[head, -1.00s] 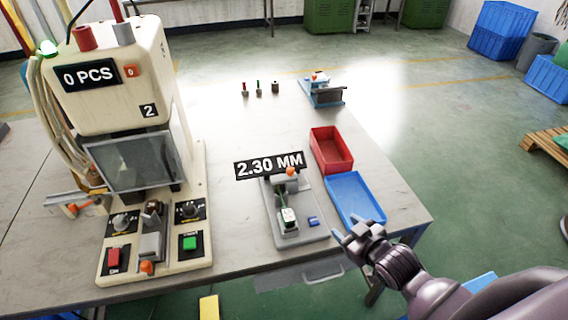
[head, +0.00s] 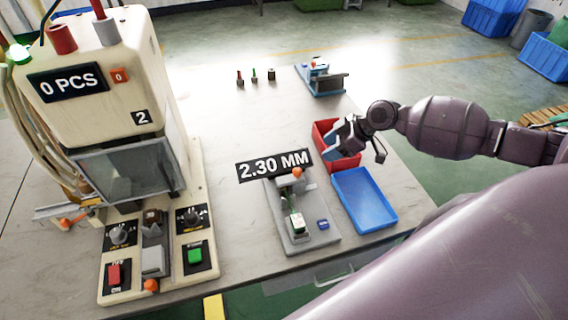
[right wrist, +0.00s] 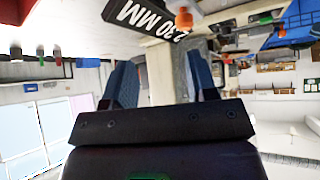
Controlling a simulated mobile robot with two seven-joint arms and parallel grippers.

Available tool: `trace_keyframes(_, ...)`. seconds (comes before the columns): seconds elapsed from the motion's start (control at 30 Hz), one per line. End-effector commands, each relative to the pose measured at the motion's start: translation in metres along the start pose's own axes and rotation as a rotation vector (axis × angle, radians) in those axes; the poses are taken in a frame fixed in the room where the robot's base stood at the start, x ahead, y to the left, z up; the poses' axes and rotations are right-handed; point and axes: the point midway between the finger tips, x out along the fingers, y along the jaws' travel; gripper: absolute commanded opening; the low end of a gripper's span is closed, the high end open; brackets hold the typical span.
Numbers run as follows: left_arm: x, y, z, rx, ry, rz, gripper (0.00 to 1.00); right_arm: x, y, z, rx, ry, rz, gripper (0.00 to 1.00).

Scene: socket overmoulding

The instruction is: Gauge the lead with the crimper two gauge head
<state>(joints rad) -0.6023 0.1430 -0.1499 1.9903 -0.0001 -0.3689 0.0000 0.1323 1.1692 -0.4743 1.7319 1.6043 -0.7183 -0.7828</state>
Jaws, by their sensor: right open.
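The gauge head (head: 293,195) stands on a grey base on the table, with an orange knob and a "2.30 MM" sign (head: 274,164). A white and green piece (head: 296,222) sits in its front part; I cannot tell whether it is the lead. The crimping press (head: 110,110), marked 2, stands at the left and reads 0 PCS. My right gripper (head: 340,135) is open over the red bin (head: 325,128), behind and right of the gauge head. In the right wrist view its two blue-grey fingers (right wrist: 162,85) are apart. My left gripper is out of view.
A blue tray (head: 364,199) lies in front of the red bin. A blue fixture (head: 320,78) and several small tools (head: 255,76) stand at the back. The press has red (head: 113,273) and green (head: 195,255) buttons. The table's middle is clear.

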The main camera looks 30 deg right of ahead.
Motion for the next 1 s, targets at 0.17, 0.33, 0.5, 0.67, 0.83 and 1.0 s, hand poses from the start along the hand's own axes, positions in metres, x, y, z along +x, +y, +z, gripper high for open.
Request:
trace_keyframes(0.17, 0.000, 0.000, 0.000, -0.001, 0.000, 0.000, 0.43, 0.000, -0.019, -0.003, -0.038, 0.051, -0.128, 0.52)
trace_keyframes(0.33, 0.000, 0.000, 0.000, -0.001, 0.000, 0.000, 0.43, 0.001, -0.023, -0.003, -0.119, 0.056, -0.146, 0.52)
trace_keyframes(0.5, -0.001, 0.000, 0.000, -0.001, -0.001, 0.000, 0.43, 0.012, -0.024, -0.003, -0.129, 0.058, -0.145, 0.52)
trace_keyframes(0.67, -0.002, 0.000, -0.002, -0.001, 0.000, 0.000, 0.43, 0.036, -0.028, -0.005, -0.128, 0.059, -0.145, 0.52)
trace_keyframes(0.83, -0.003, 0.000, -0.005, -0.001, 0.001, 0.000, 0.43, 0.065, -0.032, -0.007, -0.128, 0.059, -0.145, 0.52)
trace_keyframes(1.0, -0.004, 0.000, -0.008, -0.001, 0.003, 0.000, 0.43, 0.089, -0.035, -0.007, -0.127, 0.058, -0.144, 0.52)
